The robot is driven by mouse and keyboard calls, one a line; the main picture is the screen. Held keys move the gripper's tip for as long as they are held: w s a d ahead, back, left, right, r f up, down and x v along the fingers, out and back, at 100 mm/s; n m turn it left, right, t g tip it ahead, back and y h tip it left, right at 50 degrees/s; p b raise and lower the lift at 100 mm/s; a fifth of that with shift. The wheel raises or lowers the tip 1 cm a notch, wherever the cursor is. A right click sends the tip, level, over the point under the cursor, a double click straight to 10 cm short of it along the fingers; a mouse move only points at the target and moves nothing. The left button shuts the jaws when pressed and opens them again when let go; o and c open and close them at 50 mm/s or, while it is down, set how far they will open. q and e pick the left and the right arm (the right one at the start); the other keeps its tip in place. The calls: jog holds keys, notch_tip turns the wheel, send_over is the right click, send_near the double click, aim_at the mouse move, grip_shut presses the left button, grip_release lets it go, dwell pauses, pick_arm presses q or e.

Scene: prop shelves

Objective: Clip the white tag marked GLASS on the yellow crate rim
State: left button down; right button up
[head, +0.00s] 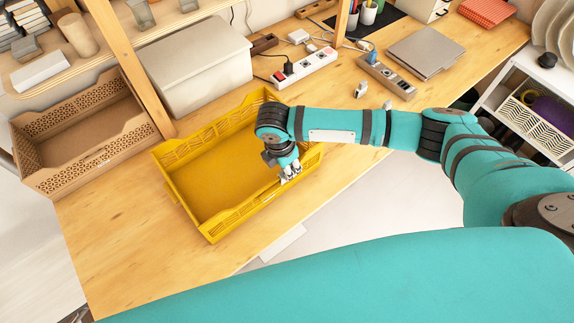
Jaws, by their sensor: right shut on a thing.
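The yellow crate (189,207) stands on the wooden table, open and seemingly empty inside. My right gripper (290,174) points down at the crate's near right rim. It is shut on a small white piece at its fingertips, which looks like the white tag (292,171). The tag is mostly hidden by the fingers, and no lettering is readable. I cannot tell whether the tag touches or straddles the rim. My left gripper is not in view.
A brown crate (88,150) stands left, beyond a wooden post. A lidded grey box (195,70), a power strip (306,66) and a laptop (426,52) lie behind. Bare table (120,230) shows left of the yellow crate; the table's front edge is close to it.

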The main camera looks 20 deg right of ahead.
aim_at(281, 175)
jog(key=shift+f, duration=0.1)
dwell(0.5)
jog(key=o, duration=0.8)
jog(key=shift+o, duration=0.2)
notch_tip(281, 175, up, 12)
jog(key=a, duration=0.1)
jog(key=shift+s+a, duration=0.3)
jog(key=shift+a, duration=0.1)
jog(key=shift+f, duration=0.1)
